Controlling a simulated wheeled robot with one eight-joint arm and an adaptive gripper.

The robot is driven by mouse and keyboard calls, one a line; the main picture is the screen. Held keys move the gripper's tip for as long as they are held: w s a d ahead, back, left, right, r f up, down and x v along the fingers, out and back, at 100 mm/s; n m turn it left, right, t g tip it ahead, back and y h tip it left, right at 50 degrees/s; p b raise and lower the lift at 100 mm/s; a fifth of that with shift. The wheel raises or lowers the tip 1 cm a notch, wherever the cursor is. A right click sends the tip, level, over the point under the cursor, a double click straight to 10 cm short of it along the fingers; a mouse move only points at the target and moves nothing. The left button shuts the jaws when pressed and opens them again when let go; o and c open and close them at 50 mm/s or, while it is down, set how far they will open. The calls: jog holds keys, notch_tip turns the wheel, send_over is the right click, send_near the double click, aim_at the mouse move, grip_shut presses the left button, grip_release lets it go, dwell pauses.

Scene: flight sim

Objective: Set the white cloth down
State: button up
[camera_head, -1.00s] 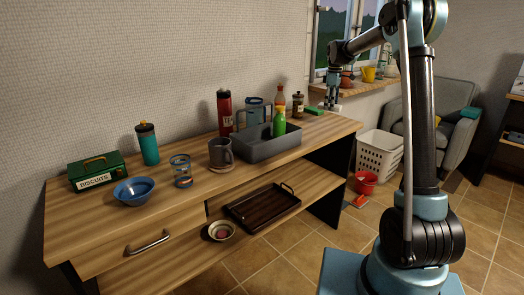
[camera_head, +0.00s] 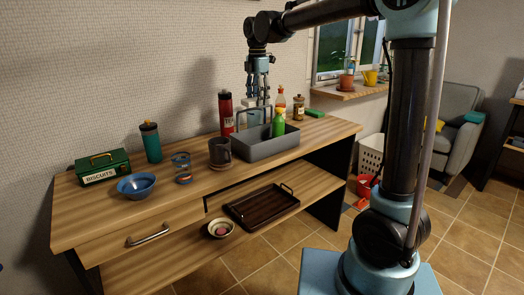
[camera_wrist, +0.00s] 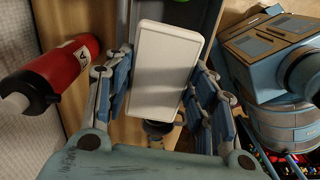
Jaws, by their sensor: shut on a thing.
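The white cloth (camera_wrist: 165,70) looks like a flat, pale rectangular slab in the wrist view. It lies between the fingers of my gripper (camera_wrist: 163,92), which is shut on it. In the head view my gripper (camera_head: 258,92) points down over the back of the wooden counter (camera_head: 95,215), by the grey bin (camera_head: 265,149). The cloth is hard to make out there, partly hidden by the fingers and the things around them.
A red bottle (camera_head: 226,112) stands close to the left of my gripper, also in the wrist view (camera_wrist: 62,75). A green bottle (camera_head: 278,123) is in the bin. The counter's front left is clear.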

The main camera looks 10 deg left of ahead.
aim_at(254, 100)
jog(key=s, duration=0.3)
jog(key=shift+a+f+n, duration=0.25)
jog(key=shift+n, duration=0.15)
jog(key=shift+s+f, duration=0.2)
jog(key=shift+f, duration=0.15)
notch_tip(254, 100, down, 17)
jog(key=shift+f, duration=0.15)
jog(key=o, duration=1.2)
jog(key=shift+f, duration=0.1)
